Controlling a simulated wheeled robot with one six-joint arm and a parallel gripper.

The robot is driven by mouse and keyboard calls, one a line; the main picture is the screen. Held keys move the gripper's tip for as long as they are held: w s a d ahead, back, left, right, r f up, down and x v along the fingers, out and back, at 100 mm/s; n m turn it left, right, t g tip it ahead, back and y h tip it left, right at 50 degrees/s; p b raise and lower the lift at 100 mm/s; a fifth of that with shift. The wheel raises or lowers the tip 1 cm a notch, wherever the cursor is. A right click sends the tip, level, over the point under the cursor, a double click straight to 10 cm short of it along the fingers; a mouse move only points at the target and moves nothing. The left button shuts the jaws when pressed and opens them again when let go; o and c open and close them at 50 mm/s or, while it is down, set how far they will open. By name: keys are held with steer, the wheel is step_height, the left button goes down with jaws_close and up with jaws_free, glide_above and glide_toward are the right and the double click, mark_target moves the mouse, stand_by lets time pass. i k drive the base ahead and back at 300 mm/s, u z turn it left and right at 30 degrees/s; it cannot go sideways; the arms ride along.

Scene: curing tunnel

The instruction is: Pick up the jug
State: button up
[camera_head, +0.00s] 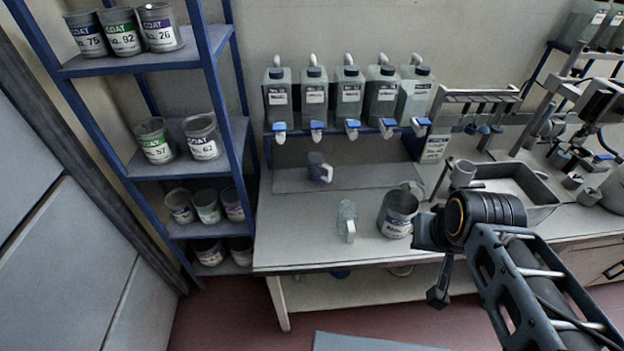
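A clear, pale jug (346,217) with a white handle stands upright on the bench, near its front edge. A smaller grey-purple vessel (317,164) with a pale handle stands behind it, below the dispensers; I cannot tell whether this is also a jug. My arm reaches in from the lower right. The dark end that looks like my gripper (438,297) hangs in front of the bench edge, to the right of the clear jug and apart from it. Its fingers are too small and dark to read.
An open metal can (397,214) stands between the clear jug and my arm. Several tapped containers (348,92) line a blue shelf behind. A sink (517,184) lies at right. A blue rack (215,95) of coating cans stands left. The bench's left part (290,235) is clear.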

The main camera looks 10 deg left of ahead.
mark_target(317, 166)
steer(key=u, duration=1.2)
steer(key=i, duration=0.4)
steer(key=u, duration=0.1)
